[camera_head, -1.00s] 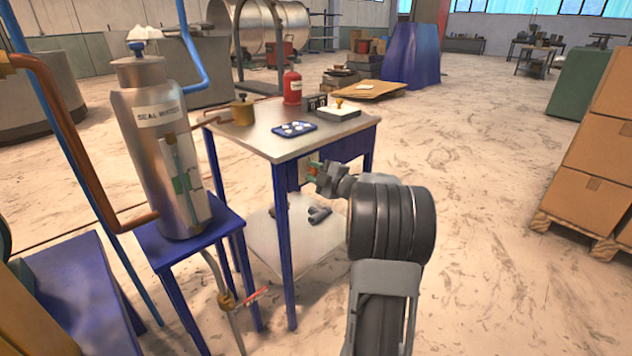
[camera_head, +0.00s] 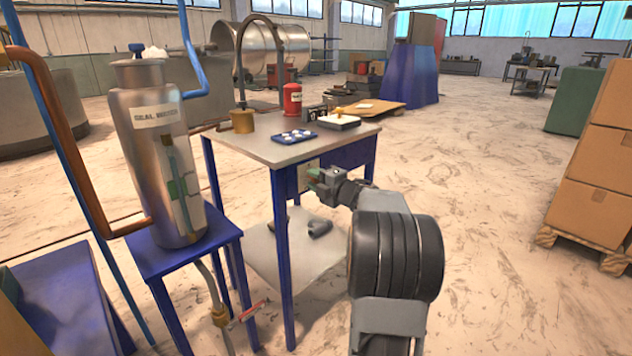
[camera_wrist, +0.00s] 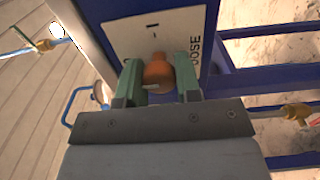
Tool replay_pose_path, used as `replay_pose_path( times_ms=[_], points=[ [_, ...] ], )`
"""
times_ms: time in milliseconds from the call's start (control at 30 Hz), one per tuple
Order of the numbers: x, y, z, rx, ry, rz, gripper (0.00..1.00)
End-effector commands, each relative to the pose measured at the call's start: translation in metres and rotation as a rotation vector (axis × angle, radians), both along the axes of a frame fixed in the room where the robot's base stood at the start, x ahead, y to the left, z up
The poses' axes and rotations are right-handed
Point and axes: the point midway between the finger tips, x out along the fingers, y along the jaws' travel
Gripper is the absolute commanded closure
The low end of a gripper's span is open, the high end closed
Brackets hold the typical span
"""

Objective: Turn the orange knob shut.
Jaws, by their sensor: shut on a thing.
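The orange knob (camera_wrist: 158,73) sits on a white plate (camera_wrist: 127,34) fixed to the blue table frame. The plate has dark marks, and lettering ending in "OSE" runs down its right side. My gripper (camera_wrist: 159,82) has its two green fingers on either side of the knob, shut on it. A pale line shows on the knob's near end. In the head view my gripper (camera_head: 318,180) reaches the plate under the table top from the right. The knob itself is too hidden there to make out.
The metal table (camera_head: 250,152) holds a blue tray (camera_head: 296,137), a red bottle (camera_head: 292,99) and a brass pot (camera_head: 242,121). A steel "SEAL WATER" tank (camera_head: 150,180) stands on a blue stand at left. Cardboard boxes (camera_head: 590,190) are stacked at right. The floor between is clear.

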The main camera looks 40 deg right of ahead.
Motion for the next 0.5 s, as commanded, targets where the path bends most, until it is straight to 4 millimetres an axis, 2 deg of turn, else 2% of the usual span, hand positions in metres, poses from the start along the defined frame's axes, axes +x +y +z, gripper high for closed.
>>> replay_pose_path(
  times_ms=[267, 300, 500],
  points=[
    [0.0002, 0.0002, 0.0002, -0.002, 0.000, 0.001, 0.92],
    [0.0002, 0.0002, 0.0002, -0.002, 0.000, 0.001, 0.67],
    [0.0000, -0.0001, 0.0001, -0.001, 0.000, 0.000, 0.47]
  ],
)
